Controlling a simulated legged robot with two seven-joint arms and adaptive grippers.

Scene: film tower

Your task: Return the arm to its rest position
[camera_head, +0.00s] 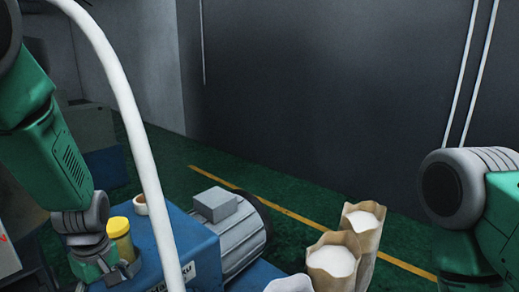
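My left arm comes in from the left, and its gripper (120,272) is low in the picture, beside the blue machine.
The blue machine (190,237) carries a grey motor (232,232) and a small roll (140,205). Open paper bags with white contents, a rear one (363,220) and a front one (332,262), stand to the right. A white hose (135,120) crosses in front. Green floor lies behind.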

